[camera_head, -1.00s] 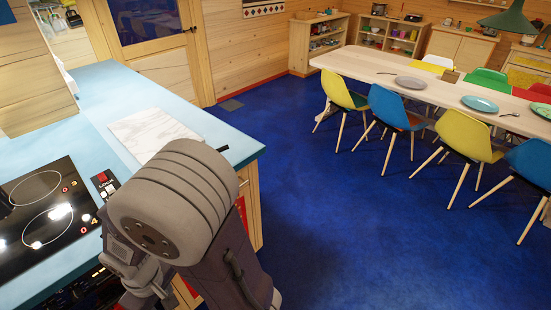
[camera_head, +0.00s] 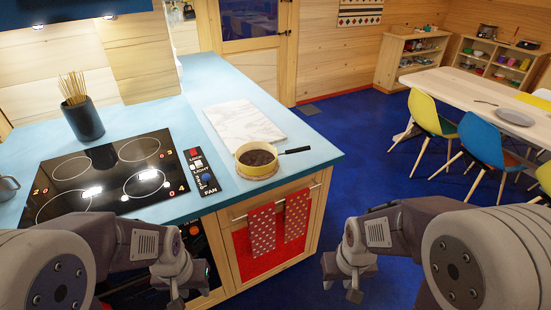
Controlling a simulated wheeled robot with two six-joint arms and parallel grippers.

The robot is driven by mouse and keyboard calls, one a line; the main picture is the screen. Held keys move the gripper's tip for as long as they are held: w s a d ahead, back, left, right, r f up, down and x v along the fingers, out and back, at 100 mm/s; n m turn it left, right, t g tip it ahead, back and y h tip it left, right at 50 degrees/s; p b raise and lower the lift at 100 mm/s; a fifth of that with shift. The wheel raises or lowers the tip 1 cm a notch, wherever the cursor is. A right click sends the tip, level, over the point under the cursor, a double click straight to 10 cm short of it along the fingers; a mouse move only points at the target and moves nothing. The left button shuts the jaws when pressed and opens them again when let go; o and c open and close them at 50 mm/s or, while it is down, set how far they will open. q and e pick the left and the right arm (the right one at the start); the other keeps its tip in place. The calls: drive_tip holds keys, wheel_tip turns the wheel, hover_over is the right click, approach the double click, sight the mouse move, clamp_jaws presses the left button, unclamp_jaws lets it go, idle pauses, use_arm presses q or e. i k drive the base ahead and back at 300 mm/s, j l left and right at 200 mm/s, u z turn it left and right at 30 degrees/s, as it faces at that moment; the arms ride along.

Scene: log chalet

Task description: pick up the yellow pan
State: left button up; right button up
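The yellow pan (camera_head: 257,169) sits upright on the blue counter (camera_head: 213,81), right of the cooktop and close to the counter's front edge. Its inside is dark, and its black handle (camera_head: 297,150) points right. My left gripper (camera_head: 188,296) is low in front of the counter, below and left of the pan; it looks open and empty. My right gripper (camera_head: 341,288) is low over the blue floor, below and right of the pan, with its fingers apart and nothing between them. Both grippers are well apart from the pan.
A black cooktop (camera_head: 101,177) and its control panel (camera_head: 201,171) lie left of the pan. A white marble board (camera_head: 243,123) lies behind it. A dark utensil holder (camera_head: 83,119) stands at the back left. Red dotted towels (camera_head: 262,232) hang on the counter front.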

sight(255, 158)
drive_tip(key=i+j+z, duration=0.15)
drive_tip(key=i+z, duration=0.2)
drive_tip(key=i, duration=0.55)
